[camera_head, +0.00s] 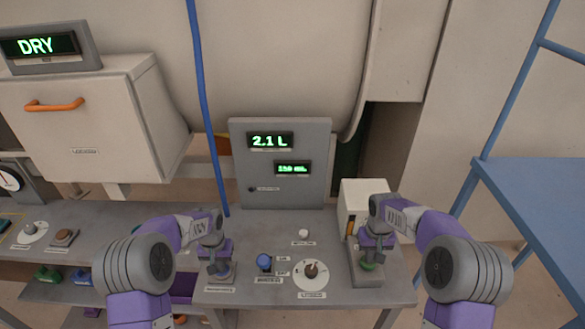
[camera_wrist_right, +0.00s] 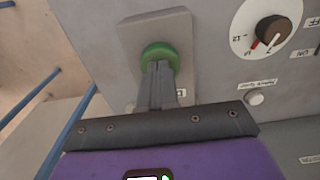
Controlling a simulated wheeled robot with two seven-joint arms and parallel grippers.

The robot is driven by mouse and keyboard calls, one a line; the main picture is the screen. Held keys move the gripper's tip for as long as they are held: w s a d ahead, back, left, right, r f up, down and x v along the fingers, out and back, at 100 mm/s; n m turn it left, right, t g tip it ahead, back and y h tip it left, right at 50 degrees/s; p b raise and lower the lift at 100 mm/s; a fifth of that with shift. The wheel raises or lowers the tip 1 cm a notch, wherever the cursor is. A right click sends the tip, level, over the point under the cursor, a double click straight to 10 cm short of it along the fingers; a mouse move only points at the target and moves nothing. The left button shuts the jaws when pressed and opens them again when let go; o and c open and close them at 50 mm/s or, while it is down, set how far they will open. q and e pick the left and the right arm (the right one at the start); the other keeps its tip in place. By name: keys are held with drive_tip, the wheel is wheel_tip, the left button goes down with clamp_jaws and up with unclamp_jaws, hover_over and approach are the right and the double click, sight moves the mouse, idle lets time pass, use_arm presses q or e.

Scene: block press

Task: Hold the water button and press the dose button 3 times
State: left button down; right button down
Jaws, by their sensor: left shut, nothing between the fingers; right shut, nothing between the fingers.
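A green round button (camera_head: 368,267) sits on a grey raised plate at the right end of the bench. In the right wrist view the green button (camera_wrist_right: 160,53) is under the tips of my right gripper (camera_wrist_right: 158,70), which is shut and appears to touch it. The right gripper (camera_head: 371,258) also shows in the head view. My left gripper (camera_head: 219,268) is shut and points down at a small labelled plate (camera_head: 219,278) on the left; the button there is hidden by the fingers. I cannot read which labels say water or dose.
A grey panel (camera_head: 315,140) shows "2.1 L" on its upper display (camera_head: 270,141) and a smaller blurred reading below. A white box (camera_head: 357,196) stands behind my right gripper.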

drive_tip(key=shift+f, duration=0.15)
drive_tip(key=shift+r, duration=1.55)
drive_tip(key=shift+r, duration=2.5)
use_arm(q)
drive_tip(key=shift+r, duration=3)
